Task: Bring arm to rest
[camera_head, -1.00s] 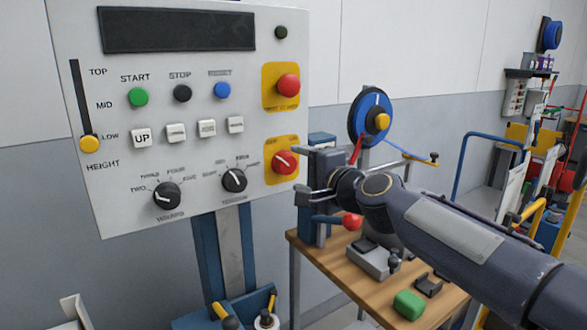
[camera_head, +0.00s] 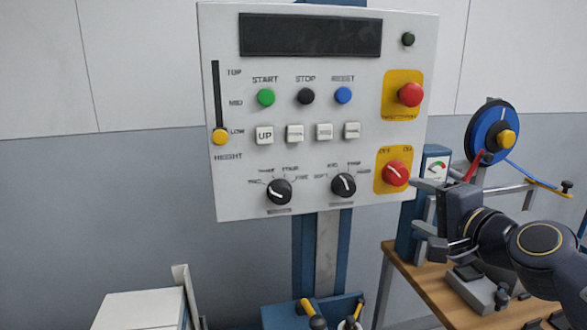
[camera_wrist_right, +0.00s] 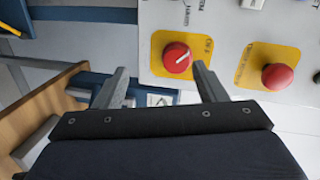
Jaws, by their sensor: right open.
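My right gripper (camera_head: 417,208) is open and empty, just to the right of and below the red OFF/ON rotary switch (camera_head: 395,173) on the grey control panel (camera_head: 225,185). In the right wrist view the two fingers (camera_wrist_right: 160,70) stand apart, with the red switch (camera_wrist_right: 177,57) on its yellow plate showing beyond and between them; nothing is held. The gap in depth between fingertips and panel is hard to judge. My left gripper is not in view.
A wooden bench (camera_head: 408,283) stands under my right arm, with a blue gauge box (camera_head: 433,165) and a blue reel (camera_head: 490,135) near it. A red emergency button (camera_head: 410,94) sticks out above the switch. A white box (camera_head: 140,310) is low at left.

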